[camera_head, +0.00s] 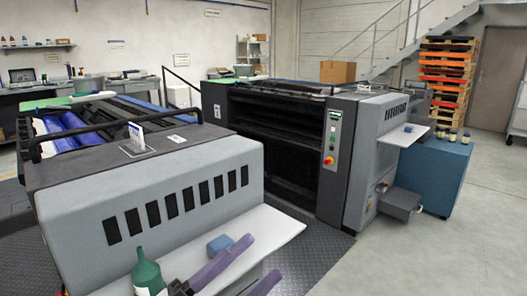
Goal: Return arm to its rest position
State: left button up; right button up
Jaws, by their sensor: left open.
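My left gripper (264,257) shows at the bottom of the head view, with two purple fingers spread apart. It is open, and nothing shows between the fingers. Its upper finger overlaps the white shelf on the front of the near grey ink unit. A green bottle (148,274) stands left of the gripper, its lower part cut off by the frame. A blue block (220,245) lies on the shelf just beyond the upper finger; I cannot tell whether they touch. My right gripper is not in view.
The near grey unit (180,182) and its white shelf (272,232) fill the lower left. A second press unit (350,165) stands behind, with a blue cabinet (437,170) beside it carrying small jars. Open floor (440,255) lies at the lower right.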

pick_arm(q)
jog(key=s+a+f+n+t+y+p, duration=0.1)
jog(key=a+f+n+y, duration=0.45)
jog(key=f+n, duration=0.3)
jog(key=a+f+n+t+y, duration=0.1)
jog(key=a+f+n+y, duration=0.3)
jog(key=f+n+y, duration=0.4)
jog(key=s+a+f+n+g+y, duration=0.1)
jog(key=s+a+f+n+g, duration=0.1)
jog(key=s+f, duration=0.6)
jog(key=s+a+f+n+g+y+p, duration=0.1)
jog(key=s+a+f+n+g, duration=0.1)
jog(key=s+f+g, duration=0.3)
jog(key=s+f+n, duration=0.1)
jog(key=s+f, duration=0.3)
jog(key=f, duration=0.1)
jog(key=shift+f, duration=0.4)
